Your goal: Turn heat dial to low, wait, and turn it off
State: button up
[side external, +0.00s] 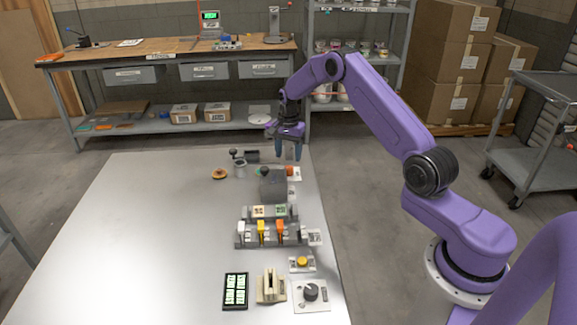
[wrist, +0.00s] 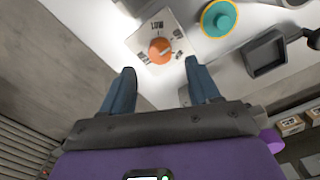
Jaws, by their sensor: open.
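An orange dial (wrist: 160,50) sits on a white plate (wrist: 145,40) with printed labels, too small to read surely. In the side view, the orange dial (side external: 290,171) is at the table's far right edge, partly hidden behind a grey block. My gripper (side external: 288,153) is above and near this dial, pointing down. In the wrist view, my gripper (wrist: 159,66) is open and empty, with one finger on each side of the dial in the picture. I cannot see any contact. A second, black dial (side external: 311,292) sits on a white plate at the near right.
A teal disc with a yellow rim (wrist: 219,18) and a grey tray (wrist: 266,53) lie near the dial. The grey block (side external: 273,184) stands just in front of it. A rack with coloured pieces (side external: 245,241) is mid-table. The left half of the table is clear.

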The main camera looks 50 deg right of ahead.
aim_at(288, 167)
jog(key=shift+f, duration=2.8)
jog(key=c, duration=1)
jog(key=shift+c, duration=0.2)
jog(key=shift+n, duration=0.3)
jog(key=n, duration=0.5)
jog(key=shift+n, duration=0.3)
jog(key=n, duration=0.5)
jog(key=shift+n, duration=0.3)
jog(key=shift+w, duration=0.1)
